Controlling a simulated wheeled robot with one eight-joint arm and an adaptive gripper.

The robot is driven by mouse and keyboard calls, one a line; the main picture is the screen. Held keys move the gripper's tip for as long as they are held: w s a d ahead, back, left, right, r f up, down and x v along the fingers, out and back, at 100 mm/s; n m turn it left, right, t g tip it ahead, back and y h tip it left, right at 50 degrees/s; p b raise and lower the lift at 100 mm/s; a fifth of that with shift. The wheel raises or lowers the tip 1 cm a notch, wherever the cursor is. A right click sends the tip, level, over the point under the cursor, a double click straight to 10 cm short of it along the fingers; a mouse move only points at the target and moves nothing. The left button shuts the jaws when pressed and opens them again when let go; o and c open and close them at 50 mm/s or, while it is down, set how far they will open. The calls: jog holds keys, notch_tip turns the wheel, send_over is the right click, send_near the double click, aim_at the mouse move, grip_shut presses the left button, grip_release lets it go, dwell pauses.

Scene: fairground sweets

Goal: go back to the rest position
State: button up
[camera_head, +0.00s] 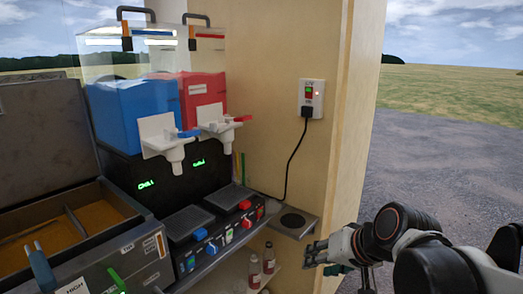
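My gripper (314,254) is at the lower middle right, at the end of my arm, which comes in from the lower right.
A slush machine with a blue tank (150,108) and a red tank (204,99) stands left of the wooden wall. A fryer-like unit (75,232) is at the far left. A black cable hangs from a wall socket (312,98). Bottles (254,272) stand on a lower shelf. Open ground lies right.

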jog(key=s+d+h, duration=0.2)
jog(key=s+d, duration=0.1)
jog(key=s, duration=0.3)
jog(key=s+d+f+n+h, duration=0.1)
jog(key=s+d+h, duration=0.1)
jog(key=s, duration=0.4)
jog(key=shift+s+d+f+n, duration=0.2)
jog(key=shift+d+n, duration=0.1)
jog(key=shift+d, duration=0.5)
dwell(0.6)
